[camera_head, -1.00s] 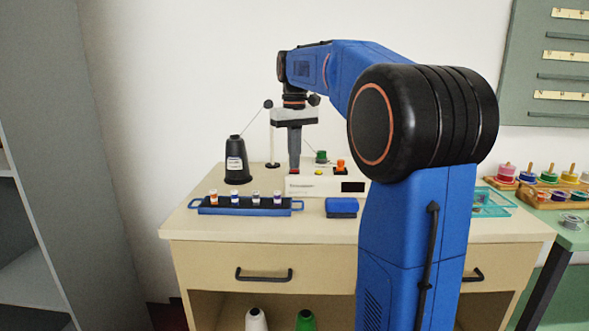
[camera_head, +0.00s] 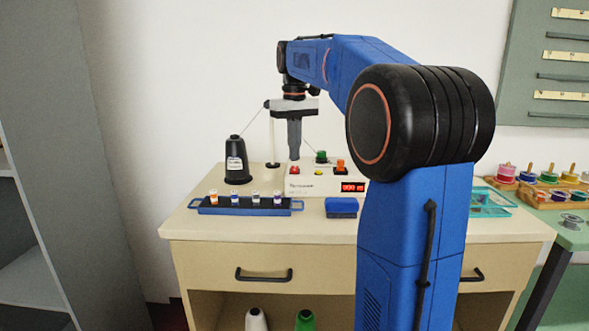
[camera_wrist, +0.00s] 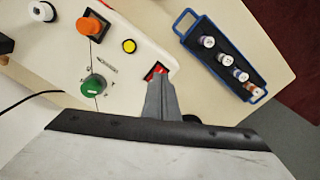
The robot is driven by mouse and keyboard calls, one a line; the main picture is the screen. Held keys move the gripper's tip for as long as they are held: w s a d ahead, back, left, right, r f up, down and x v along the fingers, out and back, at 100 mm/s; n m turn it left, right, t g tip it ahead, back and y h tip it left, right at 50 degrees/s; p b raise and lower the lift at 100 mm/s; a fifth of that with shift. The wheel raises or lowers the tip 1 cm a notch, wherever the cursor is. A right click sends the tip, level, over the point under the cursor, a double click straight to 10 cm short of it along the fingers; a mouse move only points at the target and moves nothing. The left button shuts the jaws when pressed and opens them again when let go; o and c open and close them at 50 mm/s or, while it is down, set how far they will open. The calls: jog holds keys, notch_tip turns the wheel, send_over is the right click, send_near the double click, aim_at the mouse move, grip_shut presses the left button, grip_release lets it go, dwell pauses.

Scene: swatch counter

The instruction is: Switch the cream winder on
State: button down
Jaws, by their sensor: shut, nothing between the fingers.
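The cream winder (camera_head: 320,187) sits on the counter, with a red switch (camera_head: 294,170) at its left front and a lit red display (camera_head: 352,187) at its right. A yellow button, an orange knob (camera_head: 341,165) and a green knob (camera_head: 321,157) are also on it. My gripper (camera_head: 294,158) is shut and empty, pointing down just above the red switch. In the wrist view the fingertips (camera_wrist: 159,80) lie beside the red switch (camera_wrist: 154,70) and partly cover it. Whether they touch it I cannot tell.
A black thread cone (camera_head: 236,165) stands left of the winder. A blue tray (camera_head: 243,210) with several small spools lies in front, beside a blue block (camera_head: 341,207). A teal tray (camera_head: 487,202) is at the right. Bare counter lies along the front edge.

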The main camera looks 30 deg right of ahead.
aim_at(295, 170)
notch_tip(295, 170, up, 4)
jog(key=shift+r, duration=0.1)
dwell(0.5)
dwell(0.4)
